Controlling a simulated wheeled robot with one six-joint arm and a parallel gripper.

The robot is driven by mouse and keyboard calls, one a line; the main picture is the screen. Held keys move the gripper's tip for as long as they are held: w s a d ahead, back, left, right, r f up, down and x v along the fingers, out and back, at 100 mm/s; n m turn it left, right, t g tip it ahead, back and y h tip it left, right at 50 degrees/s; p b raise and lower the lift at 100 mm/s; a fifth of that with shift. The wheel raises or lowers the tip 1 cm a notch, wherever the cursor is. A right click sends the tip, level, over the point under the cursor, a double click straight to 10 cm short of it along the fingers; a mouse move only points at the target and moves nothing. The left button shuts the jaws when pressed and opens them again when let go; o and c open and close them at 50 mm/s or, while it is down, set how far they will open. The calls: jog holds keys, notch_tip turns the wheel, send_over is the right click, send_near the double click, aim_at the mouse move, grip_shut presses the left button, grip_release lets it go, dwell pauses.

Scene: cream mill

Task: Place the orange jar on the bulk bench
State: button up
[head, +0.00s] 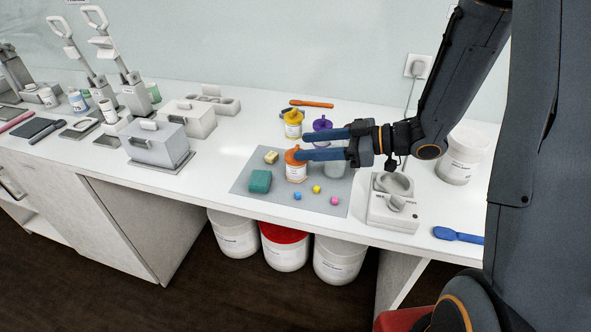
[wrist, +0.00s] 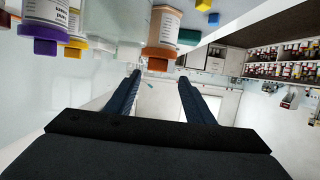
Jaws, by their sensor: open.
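The orange jar (head: 297,174), a clear jar with a white label and an orange knobbed lid, stands upright on a grey mat (head: 245,183) on the white bench (head: 225,150). My gripper (head: 280,147) is open, its two blue fingers pointing left over the mat at lid height. In the head view the lower finger passes close to the orange lid. In the wrist view, which looks upside down, the orange jar (wrist: 162,28) lies ahead, its lid in line with the gap between the fingertips (wrist: 160,77). I cannot tell whether they touch. No bench label is readable.
Yellow-lidded (head: 293,129) and purple-lidded (head: 322,124) jars stand behind. A teal block (head: 260,181) and small cubes (head: 317,189) lie on the mat. A scale-like device (head: 393,210) stands right; presses and boxes (head: 157,146) fill the left. Buckets (head: 285,252) stand below.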

aim_at(286, 153)
jog(key=shift+w+f+b, duration=0.3)
jog(key=shift+w+f, duration=0.15)
jog(key=shift+f, duration=0.1)
jog(key=p+x, duration=0.2)
jog(key=x, duration=0.4)
jog(key=shift+a+f+p, duration=0.1)
jog(key=shift+a+p, duration=0.2)
jog(key=shift+a, duration=0.05)
jog(key=shift+w+a+f, duration=0.15)
jog(key=shift+a+f, duration=0.1)
jog(key=shift+a, duration=0.25)
grip_shut()
